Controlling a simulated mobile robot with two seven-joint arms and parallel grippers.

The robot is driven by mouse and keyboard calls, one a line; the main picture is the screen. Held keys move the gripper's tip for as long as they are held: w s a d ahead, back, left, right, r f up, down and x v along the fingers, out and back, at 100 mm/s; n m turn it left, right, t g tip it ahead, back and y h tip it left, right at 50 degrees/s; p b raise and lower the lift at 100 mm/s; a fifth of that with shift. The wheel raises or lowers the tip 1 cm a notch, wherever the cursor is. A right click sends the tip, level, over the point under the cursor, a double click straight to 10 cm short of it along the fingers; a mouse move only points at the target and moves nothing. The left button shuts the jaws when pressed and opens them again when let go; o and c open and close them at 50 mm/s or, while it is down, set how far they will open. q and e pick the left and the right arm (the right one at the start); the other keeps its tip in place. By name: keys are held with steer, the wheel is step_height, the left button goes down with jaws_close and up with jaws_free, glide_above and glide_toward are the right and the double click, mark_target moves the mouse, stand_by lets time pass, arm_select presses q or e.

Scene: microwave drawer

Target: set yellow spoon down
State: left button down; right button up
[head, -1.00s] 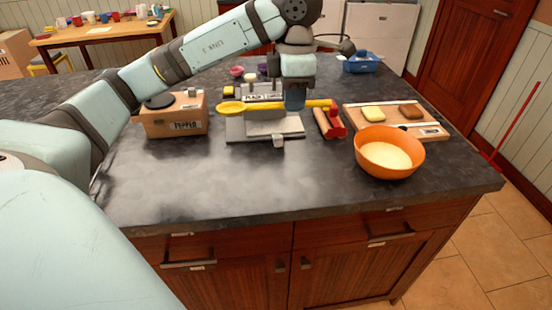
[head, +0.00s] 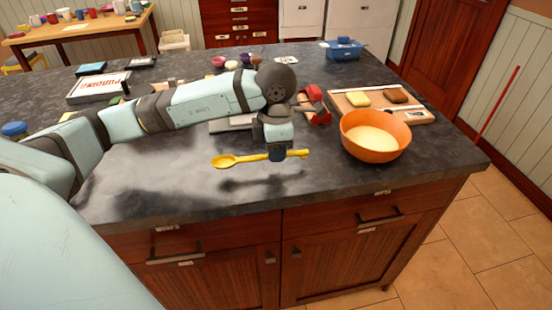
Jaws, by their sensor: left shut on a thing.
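The yellow spoon (head: 229,161) is held roughly level by my left gripper (head: 277,155), which is shut on its handle. Its bowl points left and the handle end shows to the right of the fingers. The spoon is above the dark countertop (head: 180,190), with a shadow on the counter below it. It is apart from the surface, near the front part of the counter. My right gripper does not show.
An orange bowl (head: 371,147) with pale contents stands to the right of the gripper. Behind it lies a wooden board (head: 427,118) with food pieces. A red-handled rolling tool (head: 317,105) lies behind the gripper. The counter's front left is clear.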

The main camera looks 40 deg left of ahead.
arm_select(q)
step_height(320, 180, down, 3)
steer(key=shift+r, duration=0.15)
steer(key=shift+b, duration=0.3)
steer(key=c, duration=1.1)
jaws_free()
steer(key=shift+c, duration=0.2)
